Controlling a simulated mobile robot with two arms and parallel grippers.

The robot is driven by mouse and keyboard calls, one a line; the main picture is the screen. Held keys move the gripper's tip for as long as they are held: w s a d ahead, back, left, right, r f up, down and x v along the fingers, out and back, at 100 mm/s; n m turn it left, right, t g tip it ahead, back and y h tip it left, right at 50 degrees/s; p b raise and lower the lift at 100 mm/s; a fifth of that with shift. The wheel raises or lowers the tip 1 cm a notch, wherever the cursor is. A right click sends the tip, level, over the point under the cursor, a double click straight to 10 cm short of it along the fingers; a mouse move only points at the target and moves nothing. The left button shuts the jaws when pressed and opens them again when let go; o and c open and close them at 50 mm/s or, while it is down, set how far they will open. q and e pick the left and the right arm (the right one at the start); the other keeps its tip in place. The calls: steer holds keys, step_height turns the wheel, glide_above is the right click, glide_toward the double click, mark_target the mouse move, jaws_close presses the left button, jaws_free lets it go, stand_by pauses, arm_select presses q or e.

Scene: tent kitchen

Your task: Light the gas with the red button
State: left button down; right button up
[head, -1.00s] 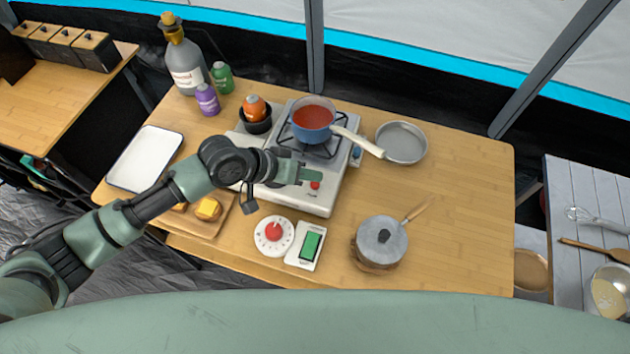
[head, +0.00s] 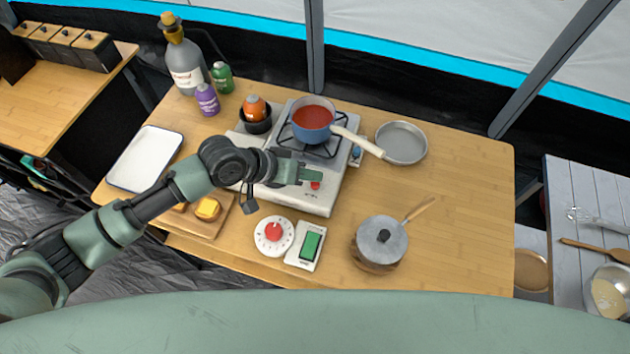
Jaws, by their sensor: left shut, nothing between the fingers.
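A silver gas stove (head: 303,200) stands on the wooden table, with a blue pot of red soup (head: 312,117) on its black grate. A small red button (head: 315,185) is on the stove's front panel. My left gripper (head: 314,174) is shut and empty, its fingertips just above and beside the red button in the picture. I cannot tell whether they touch it. No flame shows under the pot. My right gripper is not in view.
In front of the stove lie a white dial timer with a red knob (head: 273,234) and a green switch (head: 310,246). A lidded pot (head: 381,241) and an empty pan (head: 402,142) stand to the right. A cutting board (head: 222,222) with food lies left.

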mark_target(311, 186)
arm_select(q)
steer(key=shift+f, duration=0.15)
steer(key=shift+f, duration=0.25)
steer(key=shift+f, duration=0.6)
stand_by(0.8)
steer(key=shift+r, duration=0.15)
steer(key=shift+r+p, duration=0.85)
steer(key=shift+r, duration=0.1)
step_height(311, 186, up, 5)
steer(key=p, duration=0.5)
